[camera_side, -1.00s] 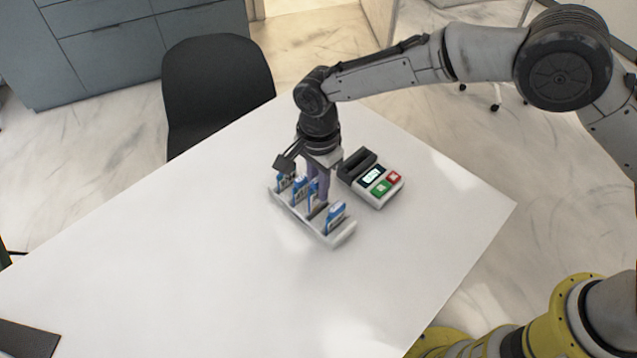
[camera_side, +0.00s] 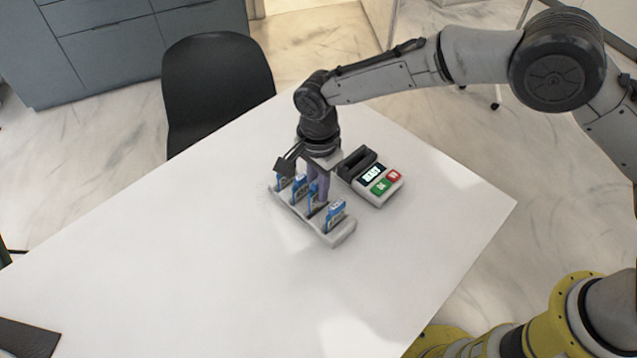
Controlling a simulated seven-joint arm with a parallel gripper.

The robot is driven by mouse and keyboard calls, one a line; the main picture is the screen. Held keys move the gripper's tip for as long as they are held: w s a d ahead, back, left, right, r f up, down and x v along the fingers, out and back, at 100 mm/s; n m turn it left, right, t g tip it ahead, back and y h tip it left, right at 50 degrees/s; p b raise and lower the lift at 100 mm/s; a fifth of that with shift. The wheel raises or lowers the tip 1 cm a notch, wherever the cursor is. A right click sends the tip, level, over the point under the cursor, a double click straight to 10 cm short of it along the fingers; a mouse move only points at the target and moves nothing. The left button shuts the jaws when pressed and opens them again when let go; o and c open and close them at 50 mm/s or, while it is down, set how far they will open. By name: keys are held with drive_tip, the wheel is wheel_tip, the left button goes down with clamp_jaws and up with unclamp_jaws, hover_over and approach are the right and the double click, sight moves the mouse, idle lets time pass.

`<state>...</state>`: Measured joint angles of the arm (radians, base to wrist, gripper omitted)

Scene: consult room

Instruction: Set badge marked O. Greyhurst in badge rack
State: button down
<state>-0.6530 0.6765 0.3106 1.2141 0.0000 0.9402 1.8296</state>
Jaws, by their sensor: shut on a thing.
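The badge rack (camera_side: 341,236) is a pale, long holder on the white table, with several slots in a row. My gripper (camera_side: 318,192) points down over the rack's middle, its purple fingers shut on a blue-and-white badge (camera_side: 313,204). The held badge is upright, with its lower part down at a rack slot. I cannot tell whether it rests on the slot's floor. Other similar badges stand in the rack, one at the near end (camera_side: 335,214) and others toward the far end (camera_side: 298,184). The names on the badges are too small to read, and the fingers hide part of the held one.
A card reader (camera_side: 378,181) with a lit screen and green and red keys stands just right of the rack. A black chair (camera_side: 216,85) is at the table's far edge.

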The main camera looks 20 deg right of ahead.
drive_tip(key=shift+f, duration=1.4)
idle(1.0)
drive_tip(key=shift+c, duration=2.4)
unclamp_jaws()
drive_tip(key=shift+r, duration=3.55)
